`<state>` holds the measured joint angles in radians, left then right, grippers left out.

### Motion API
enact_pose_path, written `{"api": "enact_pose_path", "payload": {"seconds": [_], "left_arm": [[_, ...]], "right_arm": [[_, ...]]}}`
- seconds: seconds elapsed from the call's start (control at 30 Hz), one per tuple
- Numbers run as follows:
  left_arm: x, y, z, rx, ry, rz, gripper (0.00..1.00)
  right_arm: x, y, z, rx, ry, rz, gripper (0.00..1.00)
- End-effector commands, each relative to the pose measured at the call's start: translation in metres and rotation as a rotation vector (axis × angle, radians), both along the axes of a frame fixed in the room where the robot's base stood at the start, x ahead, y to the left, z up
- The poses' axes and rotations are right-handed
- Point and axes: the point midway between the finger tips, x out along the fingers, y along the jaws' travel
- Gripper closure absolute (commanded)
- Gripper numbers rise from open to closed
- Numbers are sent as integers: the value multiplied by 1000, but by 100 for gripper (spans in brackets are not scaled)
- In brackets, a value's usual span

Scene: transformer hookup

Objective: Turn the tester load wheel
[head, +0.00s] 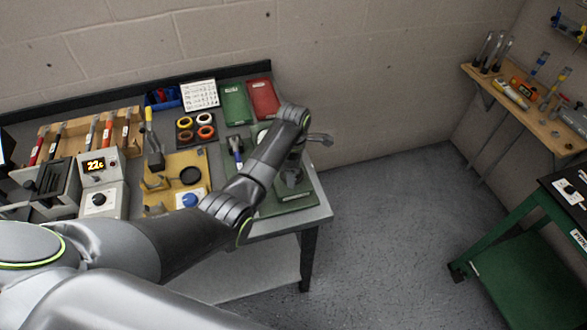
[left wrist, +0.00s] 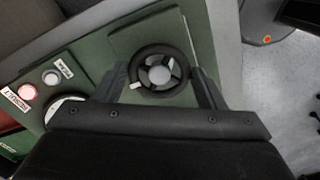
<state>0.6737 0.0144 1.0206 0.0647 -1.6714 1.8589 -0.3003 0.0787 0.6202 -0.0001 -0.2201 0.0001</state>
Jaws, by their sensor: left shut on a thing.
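The load wheel (left wrist: 160,53) is a dark spoked ring with a pale hub and a small white mark at its lower left. It sits on the green tester panel (left wrist: 118,40) in the left wrist view. My left gripper (left wrist: 160,76) has one finger on each side of the wheel's rim and is shut on it. In the head view my left gripper (head: 291,176) points down over the green tester (head: 295,200) at the bench's right end; my arm and gripper hide most of the wheel there. My right gripper is not in view.
The panel has a red lamp (left wrist: 27,92), a pale button (left wrist: 50,78) and a partly hidden gauge. Left of the arm are a yellow fixture (head: 180,165), tape rolls and a meter reading 22c (head: 97,166). Open floor (head: 390,220) lies right of the bench.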

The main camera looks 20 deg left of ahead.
Motion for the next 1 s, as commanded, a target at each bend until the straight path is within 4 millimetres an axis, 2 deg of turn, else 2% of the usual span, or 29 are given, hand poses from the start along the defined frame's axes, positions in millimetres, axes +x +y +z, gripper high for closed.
{"api": "enact_pose_path", "payload": {"seconds": [0.47, 0.5, 0.63, 1.0], "left_arm": [[1, 0, 0, 1, -2, 20, 58], [1, 0, 0, 1, -2, 19, 31], [0, 0, 0, 1, -2, 18, 14], [3, 1, 5, 1, -2, 15, 13]], "right_arm": [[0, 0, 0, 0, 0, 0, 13], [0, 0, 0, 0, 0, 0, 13], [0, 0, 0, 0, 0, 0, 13], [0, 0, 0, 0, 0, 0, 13]]}}
